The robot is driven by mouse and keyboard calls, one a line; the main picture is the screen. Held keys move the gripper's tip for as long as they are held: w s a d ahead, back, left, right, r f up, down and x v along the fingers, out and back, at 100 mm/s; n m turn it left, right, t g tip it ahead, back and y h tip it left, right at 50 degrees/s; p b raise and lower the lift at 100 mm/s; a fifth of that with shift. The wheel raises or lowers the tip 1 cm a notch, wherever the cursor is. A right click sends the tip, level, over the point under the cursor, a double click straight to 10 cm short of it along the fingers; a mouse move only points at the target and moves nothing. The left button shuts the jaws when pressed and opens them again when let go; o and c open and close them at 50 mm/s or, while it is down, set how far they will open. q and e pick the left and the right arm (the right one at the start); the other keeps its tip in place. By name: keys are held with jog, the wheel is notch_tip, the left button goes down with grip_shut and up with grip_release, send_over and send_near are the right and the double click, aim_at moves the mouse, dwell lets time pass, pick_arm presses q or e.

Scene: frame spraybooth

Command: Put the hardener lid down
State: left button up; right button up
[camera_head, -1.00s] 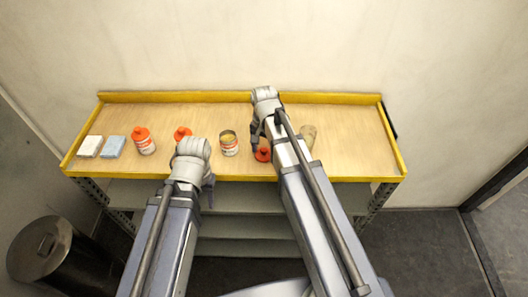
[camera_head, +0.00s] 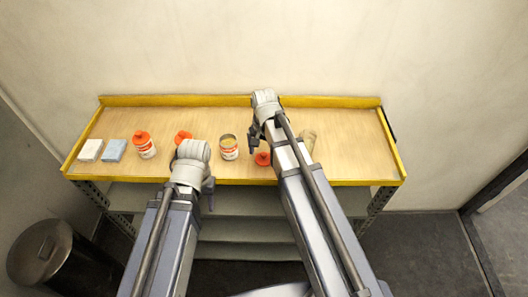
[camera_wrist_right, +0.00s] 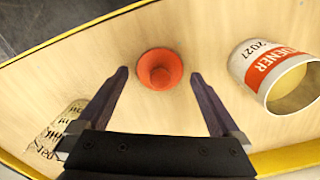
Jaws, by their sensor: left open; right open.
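The hardener lid (camera_head: 263,159), orange-red with a raised knob, lies on the wooden bench top near its front edge. In the right wrist view the lid (camera_wrist_right: 160,70) sits knob up between my spread fingers, touching neither. My right gripper (camera_head: 252,143) is open and empty above it; its fingers also show in the right wrist view (camera_wrist_right: 160,76). The open hardener can (camera_head: 229,148) stands upright to the lid's left; its label shows in the right wrist view (camera_wrist_right: 277,72). My left gripper (camera_head: 208,196) is open at the bench's front edge, partly hidden by its own wrist.
A can with an orange cap (camera_head: 144,145), a blue block (camera_head: 114,150) and a white block (camera_head: 89,150) stand at the left. Another orange lid (camera_head: 182,136) is partly behind my left wrist. A tan container (camera_head: 308,138) stands behind my right arm. A raised yellow rim (camera_head: 330,101) edges the bench.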

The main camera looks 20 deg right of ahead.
aim_at(264, 154)
notch_tip(264, 154, up, 12)
jog(key=p, duration=1.1)
jog(key=s+a+n+h, duration=0.1)
jog(key=s+a+n, duration=0.9)
jog(key=s, duration=0.4)
jog(key=shift+s+a+f+n, duration=0.15)
jog(key=shift+a+n, duration=0.1)
jog(key=shift+n, duration=0.45)
